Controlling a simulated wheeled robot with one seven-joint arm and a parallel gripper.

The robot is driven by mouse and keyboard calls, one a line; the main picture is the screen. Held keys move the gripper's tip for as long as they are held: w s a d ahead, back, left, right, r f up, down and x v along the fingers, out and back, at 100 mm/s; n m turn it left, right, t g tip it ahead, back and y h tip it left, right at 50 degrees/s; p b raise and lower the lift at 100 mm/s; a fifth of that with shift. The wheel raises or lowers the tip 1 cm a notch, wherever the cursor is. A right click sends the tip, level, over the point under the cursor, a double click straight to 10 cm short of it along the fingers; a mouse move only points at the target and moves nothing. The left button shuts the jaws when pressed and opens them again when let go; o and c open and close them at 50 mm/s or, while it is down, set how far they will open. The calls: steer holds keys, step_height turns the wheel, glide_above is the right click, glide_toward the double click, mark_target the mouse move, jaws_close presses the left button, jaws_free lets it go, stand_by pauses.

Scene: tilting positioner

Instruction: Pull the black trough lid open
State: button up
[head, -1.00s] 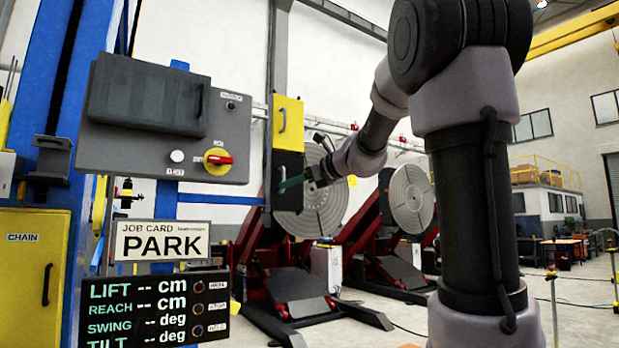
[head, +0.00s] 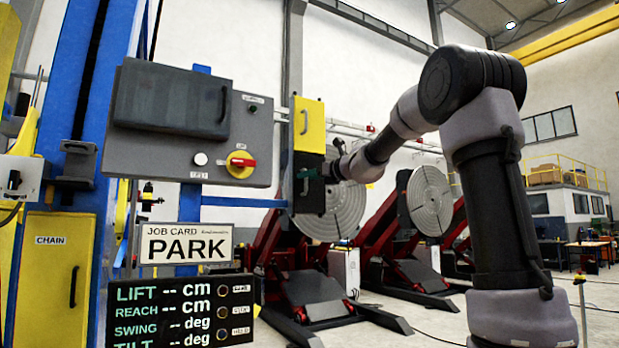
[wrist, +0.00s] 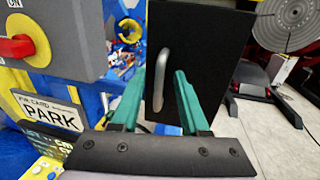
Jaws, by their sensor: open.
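The black lid (wrist: 200,50) is an upright dark panel with a pale vertical bar handle (wrist: 162,78) in the wrist view. In the head view the lid (head: 311,198) sits just below a yellow panel. My gripper (wrist: 161,74) is open, its green fingers pointing at the lid. In the wrist view one finger is on each side of the handle; I cannot tell whether the tips reach past it. In the head view my gripper (head: 308,173) is in front of the lid and hides part of it. The lid looks shut.
A grey control box (head: 240,125) with a red-and-yellow switch (head: 241,163) is left of the lid. A job card reading PARK (head: 187,243) and a display (head: 180,312) are below it. Round-plated positioners (head: 431,200) stand behind on the right, with open floor between.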

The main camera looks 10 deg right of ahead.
steer(key=shift+w+a, duration=0.1)
steer(key=shift+w, duration=0.05)
jaws_close()
stand_by(1.4)
